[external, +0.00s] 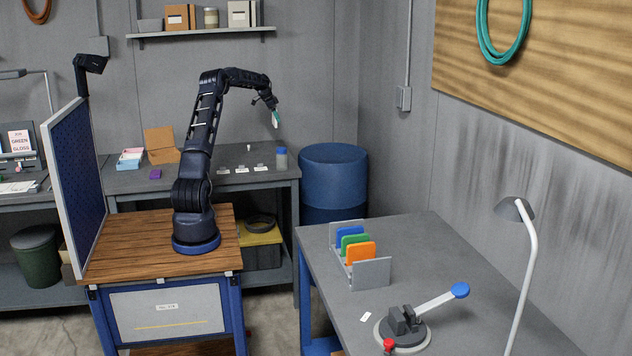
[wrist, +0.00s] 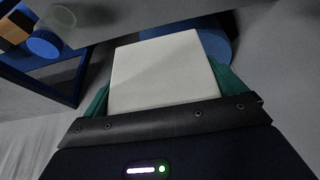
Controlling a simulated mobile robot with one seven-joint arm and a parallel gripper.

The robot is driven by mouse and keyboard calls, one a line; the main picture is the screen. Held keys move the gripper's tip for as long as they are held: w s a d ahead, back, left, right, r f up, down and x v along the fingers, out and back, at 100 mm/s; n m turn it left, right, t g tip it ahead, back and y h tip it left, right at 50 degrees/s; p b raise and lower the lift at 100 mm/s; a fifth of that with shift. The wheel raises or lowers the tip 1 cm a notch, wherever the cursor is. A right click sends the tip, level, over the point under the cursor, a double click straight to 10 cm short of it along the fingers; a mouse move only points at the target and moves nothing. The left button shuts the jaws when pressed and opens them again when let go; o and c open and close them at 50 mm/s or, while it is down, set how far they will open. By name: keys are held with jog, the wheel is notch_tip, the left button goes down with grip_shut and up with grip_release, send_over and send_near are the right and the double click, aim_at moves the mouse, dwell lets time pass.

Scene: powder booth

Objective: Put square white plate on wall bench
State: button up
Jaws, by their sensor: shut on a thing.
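A square white plate (wrist: 165,72) fills the middle of the wrist view, held flat between the teal fingers of my gripper (wrist: 165,95). In the external view my gripper (external: 274,114) points down in the air, with a small pale edge of the plate (external: 276,123) at its tips. The grey bench along the back wall (external: 225,183) is below and left of the gripper, and the plate is clear of it. The lower part of the plate is hidden by the gripper body in the wrist view.
Small pale pieces (external: 240,169), a blue-lidded jar (external: 281,158) and a cardboard box (external: 161,145) stand on the back bench. A blue drum (external: 333,175) stands at its right. The right bench (external: 420,250) carries a rack with coloured plates (external: 355,245), a clamp fixture (external: 403,325) and a lamp (external: 523,260).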

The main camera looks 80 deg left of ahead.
notch_tip(320, 180, down, 18)
jog(key=shift+r, duration=0.1)
dwell(0.5)
jog(key=o, duration=0.6)
jog(key=shift+o, duration=0.5)
jog(key=v, duration=1.2)
